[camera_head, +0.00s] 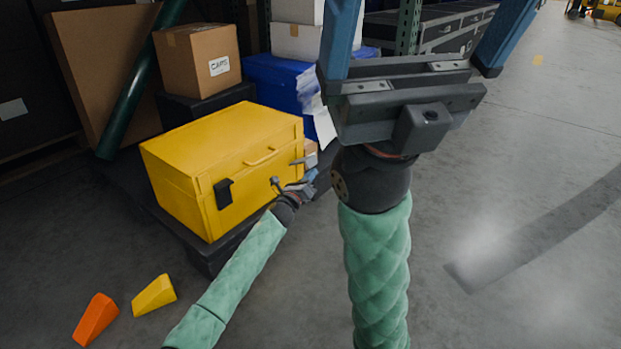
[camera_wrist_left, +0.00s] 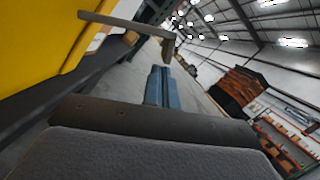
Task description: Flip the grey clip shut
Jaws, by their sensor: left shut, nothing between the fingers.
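The yellow tote (camera_head: 205,165) has a grey clip (camera_head: 299,161) at the right end of its front. The clip stands out from the tote wall, swung open; in the left wrist view it is a grey bent bar (camera_wrist_left: 130,22) reaching out from the yellow wall. My left gripper (camera_head: 311,176) is shut and empty, just below and beside the clip; its blue fingers lie together in the left wrist view (camera_wrist_left: 160,80). I cannot tell whether they touch the clip. My right gripper (camera_head: 425,35) is raised close to the head camera, its blue fingers wide apart and empty.
A black clip (camera_head: 223,193) lies against the tote's front at left. The tote stands on a dark pallet (camera_head: 205,257). Behind are a cardboard box (camera_head: 197,60) and blue bins (camera_head: 275,82). Orange (camera_head: 96,318) and yellow (camera_head: 154,295) wedges lie on the floor. Floor at right is clear.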

